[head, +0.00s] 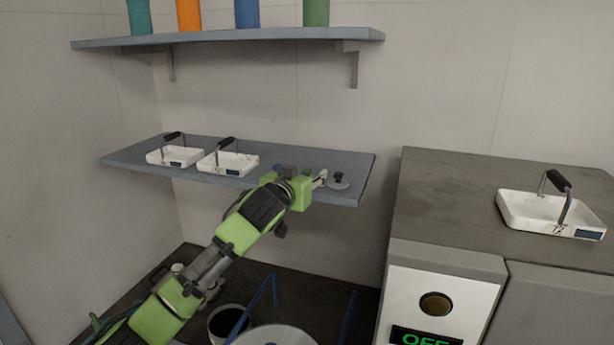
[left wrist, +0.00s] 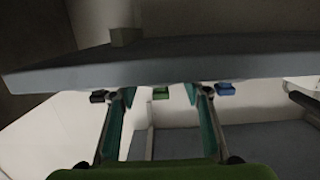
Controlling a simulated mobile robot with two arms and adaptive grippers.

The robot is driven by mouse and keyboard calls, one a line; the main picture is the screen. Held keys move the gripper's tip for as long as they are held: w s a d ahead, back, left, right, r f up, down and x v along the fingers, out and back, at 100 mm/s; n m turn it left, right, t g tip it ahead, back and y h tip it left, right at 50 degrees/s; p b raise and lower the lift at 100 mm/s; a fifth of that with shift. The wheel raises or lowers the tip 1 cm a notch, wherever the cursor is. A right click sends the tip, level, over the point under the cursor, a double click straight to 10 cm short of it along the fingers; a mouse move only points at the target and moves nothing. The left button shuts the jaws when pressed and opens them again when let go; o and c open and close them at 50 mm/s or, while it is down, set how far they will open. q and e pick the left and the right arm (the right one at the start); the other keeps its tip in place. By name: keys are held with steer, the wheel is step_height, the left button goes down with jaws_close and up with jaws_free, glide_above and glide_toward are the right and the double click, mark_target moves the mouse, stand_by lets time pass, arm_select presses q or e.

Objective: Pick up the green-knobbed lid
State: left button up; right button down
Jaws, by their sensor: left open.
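My left gripper (head: 320,179) reaches over the front right part of the lower shelf (head: 352,168). In the left wrist view the fingers of my left gripper (left wrist: 162,95) are spread open. The green knob (left wrist: 160,93) of the lid shows in the gap between the fingertips, with no clear contact. A blue knob (left wrist: 227,88) is right of the fingers and a black knob (left wrist: 98,96) is by the left one. In the head view a grey lid with a dark knob (head: 338,183) lies just right of the gripper. My right gripper is not in view.
Two white trays with black handles, the left tray (head: 157,158) and the right tray (head: 246,166), stand left on the lower shelf. An upper shelf (head: 230,38) holds coloured containers. Another white tray (head: 516,218) stands on the right counter (head: 440,195).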

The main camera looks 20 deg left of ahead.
arm_select(q)
steer(key=c, duration=0.6)
